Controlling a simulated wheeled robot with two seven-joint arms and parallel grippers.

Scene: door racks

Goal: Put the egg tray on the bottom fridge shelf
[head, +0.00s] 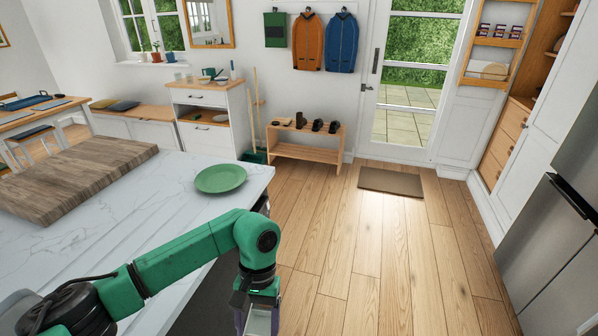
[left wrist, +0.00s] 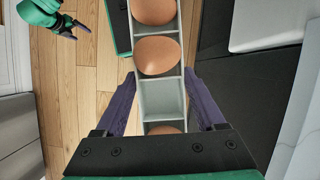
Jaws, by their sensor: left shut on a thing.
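My left gripper (head: 258,312) is shut on the egg tray (head: 262,322), beside the right end of the white counter and above the floor. In the left wrist view its purple fingers (left wrist: 160,80) press on both sides of the narrow pale grey tray (left wrist: 163,100). Brown eggs (left wrist: 158,55) sit in the tray, and one compartment between the fingers is empty. The tray's far end is cut off. The steel fridge (head: 560,215) stands at the right edge, its doors closed and its shelves hidden.
The marble counter (head: 130,215) holds a green plate (head: 221,178) near its corner and a wooden board (head: 75,175). Wooden floor (head: 400,260) lies clear between counter and fridge. A doormat (head: 391,182) and a shoe bench (head: 305,145) are at the back.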

